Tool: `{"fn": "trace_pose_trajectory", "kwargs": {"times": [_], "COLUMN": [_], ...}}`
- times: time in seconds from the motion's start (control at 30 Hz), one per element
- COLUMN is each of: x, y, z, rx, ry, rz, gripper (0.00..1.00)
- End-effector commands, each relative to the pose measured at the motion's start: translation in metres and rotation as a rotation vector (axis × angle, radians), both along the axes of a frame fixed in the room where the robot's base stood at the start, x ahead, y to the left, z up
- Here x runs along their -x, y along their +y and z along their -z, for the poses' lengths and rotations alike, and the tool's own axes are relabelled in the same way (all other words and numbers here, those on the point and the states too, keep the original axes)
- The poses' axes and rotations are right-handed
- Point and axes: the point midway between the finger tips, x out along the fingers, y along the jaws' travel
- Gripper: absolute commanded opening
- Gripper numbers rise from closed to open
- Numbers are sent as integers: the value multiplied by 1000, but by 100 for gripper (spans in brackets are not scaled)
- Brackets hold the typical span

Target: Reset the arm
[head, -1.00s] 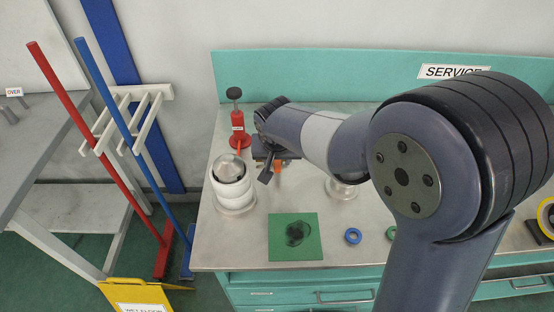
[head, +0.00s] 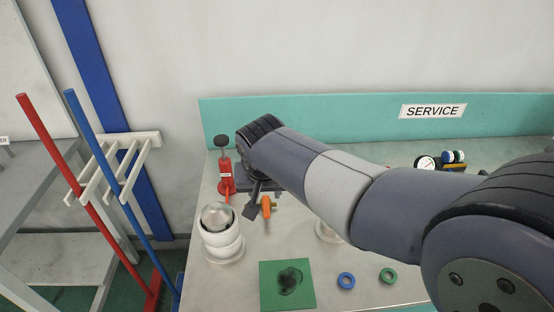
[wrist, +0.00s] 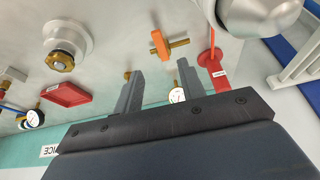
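My gripper (wrist: 157,78) is open and empty in the wrist view, with a clear gap between its two grey fingers. In the head view the dark end of my gripper (head: 254,208) hangs over the back left of the metal bench (head: 225,287). An orange-handled brass valve (wrist: 160,44) shows just beyond the fingertips in the wrist view, apart from them. In the head view the orange handle (head: 266,207) appears right beside the gripper. My arm reaches in from the right and hides the middle of the bench.
A red pump-like bottle (head: 226,178) and a white stack with a metal dome (head: 220,233) stand at left. A green mat (head: 286,286), blue ring (head: 346,281) and green ring (head: 388,276) lie in front. A red tray (wrist: 68,94) shows in the wrist view.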

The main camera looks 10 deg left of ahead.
Motion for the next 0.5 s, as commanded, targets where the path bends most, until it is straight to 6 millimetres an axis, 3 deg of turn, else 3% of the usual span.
{"fn": "trace_pose_trajectory", "kwargs": {"times": [0.17, 0.5], "x": [-7, -31], "y": [1, 7], "z": [20, 79], "rx": [4, 4], "ry": [3, 4], "rz": [1, 1], "gripper": [38, 38]}}
